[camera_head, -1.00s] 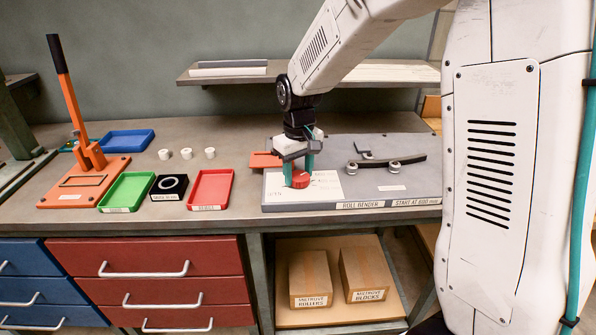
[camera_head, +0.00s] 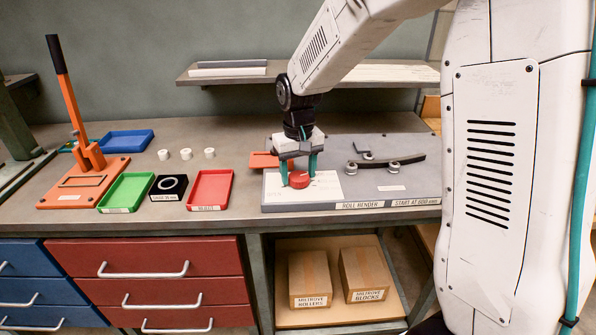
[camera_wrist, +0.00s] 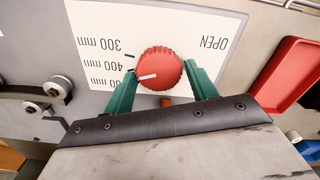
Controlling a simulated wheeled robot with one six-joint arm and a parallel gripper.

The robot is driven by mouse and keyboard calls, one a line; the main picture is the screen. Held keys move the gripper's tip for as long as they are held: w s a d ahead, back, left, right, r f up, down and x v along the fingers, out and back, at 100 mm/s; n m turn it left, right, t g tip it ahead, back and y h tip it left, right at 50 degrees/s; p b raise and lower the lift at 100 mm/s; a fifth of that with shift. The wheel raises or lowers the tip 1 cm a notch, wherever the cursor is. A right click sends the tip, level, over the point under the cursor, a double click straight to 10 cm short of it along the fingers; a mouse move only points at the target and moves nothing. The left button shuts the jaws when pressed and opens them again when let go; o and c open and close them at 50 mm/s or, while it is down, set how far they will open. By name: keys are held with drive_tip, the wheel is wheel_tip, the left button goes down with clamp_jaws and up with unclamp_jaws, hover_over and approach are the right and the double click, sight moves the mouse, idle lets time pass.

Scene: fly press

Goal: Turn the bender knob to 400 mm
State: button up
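The red ribbed knob (camera_wrist: 163,64) sits on the white dial plate (camera_wrist: 95,28) of the roll bender (camera_head: 411,181). In the wrist view its white pointer mark points left and slightly down, near the 400 mm label (camera_wrist: 104,66). The labels appear upside down: 300 mm above, another partly covered one below, OPEN at right. My gripper (camera_wrist: 160,68) has its green fingers on either side of the knob. They look apart from it by small gaps. The left finger hides part of the scale. The knob also shows between the fingers in the head view (camera_head: 299,181).
Bender rollers (camera_head: 394,165) and a dark curved bar stand right of the dial. A red tray (camera_head: 211,188), a black block with a ring, a green tray (camera_head: 127,190) and an orange lever press (camera_head: 85,175) stand left. A shelf (camera_head: 222,78) is behind.

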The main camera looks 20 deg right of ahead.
sight(299, 175)
drive_tip(key=shift+o, duration=0.7)
wheel_tip(299, 175, up, 8)
drive_tip(key=shift+f, duration=0.1)
